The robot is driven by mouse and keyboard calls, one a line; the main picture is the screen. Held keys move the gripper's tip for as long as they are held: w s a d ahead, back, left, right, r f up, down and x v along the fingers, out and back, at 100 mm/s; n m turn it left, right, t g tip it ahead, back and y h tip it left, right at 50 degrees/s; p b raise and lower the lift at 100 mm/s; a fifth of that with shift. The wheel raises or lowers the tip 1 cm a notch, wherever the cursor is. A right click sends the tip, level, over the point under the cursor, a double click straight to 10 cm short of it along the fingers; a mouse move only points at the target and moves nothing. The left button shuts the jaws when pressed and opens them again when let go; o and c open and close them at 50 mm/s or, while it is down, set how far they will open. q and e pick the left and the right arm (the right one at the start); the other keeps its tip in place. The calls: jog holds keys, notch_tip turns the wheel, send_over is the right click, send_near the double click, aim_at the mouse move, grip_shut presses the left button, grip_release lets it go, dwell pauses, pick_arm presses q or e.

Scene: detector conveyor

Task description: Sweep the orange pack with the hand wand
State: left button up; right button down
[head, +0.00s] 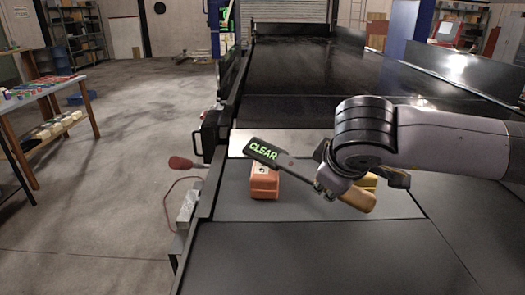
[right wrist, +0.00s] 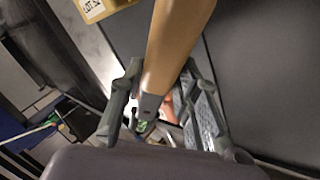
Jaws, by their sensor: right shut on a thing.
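The orange pack (head: 264,183) sits on the dark conveyor surface, left of my right gripper. The hand wand (head: 284,160) has a dark paddle with a green "CLEAR" display and a tan handle (head: 357,197). My right gripper (head: 330,179) is shut on the wand, and the paddle reaches up-left above the pack. Whether it touches the pack cannot be told. In the right wrist view the tan handle (right wrist: 178,45) runs between the fingers, and a bit of orange (right wrist: 169,106) shows beyond. My left gripper is not in view.
A yellow pack (head: 369,181) is partly hidden behind my right gripper; a labelled yellow box (right wrist: 104,9) shows in the right wrist view. A red knob-like thing (head: 181,163) with a cable stands left of the conveyor. The near conveyor panels (head: 330,255) are clear.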

notch_tip(320, 180, up, 6)
jog(key=p, duration=0.3)
jog(key=shift+f, duration=0.1)
